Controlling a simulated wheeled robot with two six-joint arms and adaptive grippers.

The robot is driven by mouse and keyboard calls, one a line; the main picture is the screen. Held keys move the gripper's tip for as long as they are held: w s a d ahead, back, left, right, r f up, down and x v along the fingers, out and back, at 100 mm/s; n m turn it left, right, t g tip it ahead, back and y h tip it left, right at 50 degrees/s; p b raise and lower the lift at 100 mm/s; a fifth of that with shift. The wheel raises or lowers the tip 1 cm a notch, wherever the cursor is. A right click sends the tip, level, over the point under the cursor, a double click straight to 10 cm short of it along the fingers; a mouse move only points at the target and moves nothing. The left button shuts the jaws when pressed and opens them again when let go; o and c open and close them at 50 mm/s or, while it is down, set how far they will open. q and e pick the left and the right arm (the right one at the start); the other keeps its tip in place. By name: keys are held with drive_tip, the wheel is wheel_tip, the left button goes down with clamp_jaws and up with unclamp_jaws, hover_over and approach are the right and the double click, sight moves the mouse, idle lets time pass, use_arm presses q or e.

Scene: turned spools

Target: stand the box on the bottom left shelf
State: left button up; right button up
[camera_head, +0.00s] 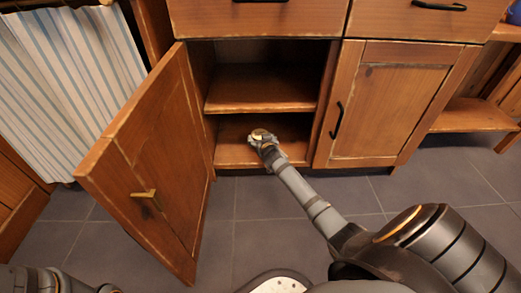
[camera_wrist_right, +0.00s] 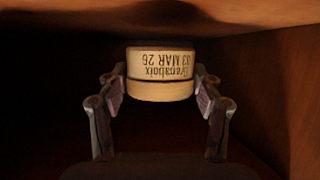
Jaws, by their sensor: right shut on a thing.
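In the head view, my right gripper (camera_head: 263,137) reaches into the lower left compartment with the box (camera_head: 261,133), just above the bottom left shelf (camera_head: 236,154). I cannot tell whether the box touches the board. My left gripper is not clearly in view.
The left cabinet door (camera_head: 150,165) stands open to the left. A middle shelf (camera_head: 262,94) lies above the gripper. The right cabinet door (camera_head: 390,105) is closed. A striped curtain (camera_head: 70,75) hangs at the left. Grey floor tiles are clear in front.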

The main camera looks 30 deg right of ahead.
drive_tip(key=f+b, duration=0.3)
drive_tip(key=f, duration=0.1)
drive_tip(key=shift+w+d+f, duration=0.1)
drive_tip(key=shift+w+d, duration=0.1)
drive_tip(key=shift+w, duration=0.2)
drive_tip(key=shift+r, duration=0.2)
drive_tip(key=shift+f, duration=0.15)
drive_tip(key=o, duration=1.1)
drive_tip(key=shift+c, duration=0.2)
